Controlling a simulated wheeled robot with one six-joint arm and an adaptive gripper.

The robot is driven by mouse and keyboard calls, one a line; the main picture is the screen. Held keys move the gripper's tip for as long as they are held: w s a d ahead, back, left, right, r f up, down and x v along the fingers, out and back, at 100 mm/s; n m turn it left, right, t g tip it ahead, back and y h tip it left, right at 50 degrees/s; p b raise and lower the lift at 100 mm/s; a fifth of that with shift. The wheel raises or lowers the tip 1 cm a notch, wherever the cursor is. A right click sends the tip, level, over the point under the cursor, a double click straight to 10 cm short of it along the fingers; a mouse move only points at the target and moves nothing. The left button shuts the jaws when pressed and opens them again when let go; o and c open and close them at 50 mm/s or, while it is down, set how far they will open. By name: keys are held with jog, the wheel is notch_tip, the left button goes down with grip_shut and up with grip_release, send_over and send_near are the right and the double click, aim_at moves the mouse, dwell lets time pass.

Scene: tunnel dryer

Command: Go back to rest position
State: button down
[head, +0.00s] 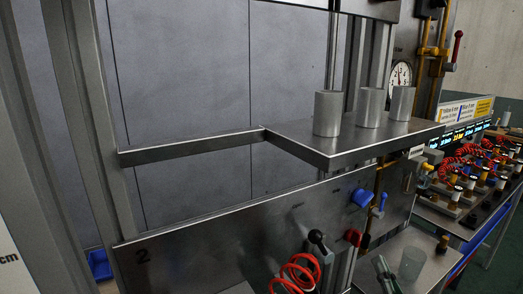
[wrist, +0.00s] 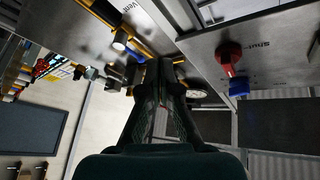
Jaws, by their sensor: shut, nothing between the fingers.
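My gripper (wrist: 160,68) is in the middle of the wrist view, its two dark fingers brought together at the tips. It is shut with nothing seen between the fingers.
Several grey cylinders (head: 328,113) stand on a metal shelf (head: 330,155) above. A steel panel (head: 220,240) with levers, red coiled hoses (head: 295,272) and a blue knob (head: 361,197) is below. The wrist view shows a red knob (wrist: 229,56) and a blue knob (wrist: 239,88).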

jog(key=s+a+f+g+h, duration=0.2)
jog(key=s+f, duration=0.7)
jog(key=s+a+f+g+h, duration=0.1)
jog(key=s+a+f+g, duration=0.15)
jog(key=s+f, duration=0.7)
jog(key=s+a+n+g, duration=0.1)
jog(key=s+a+n, duration=0.1)
jog(key=s, duration=1.1)
jog(key=s+a+n+g, duration=0.1)
jog(key=s+n, duration=0.3)
jog(key=s, duration=0.8)
jog(key=shift+s+a+f+y, duration=0.2)
jog(key=shift+s+a+y, duration=0.15)
jog(key=shift+a+y, duration=0.1)
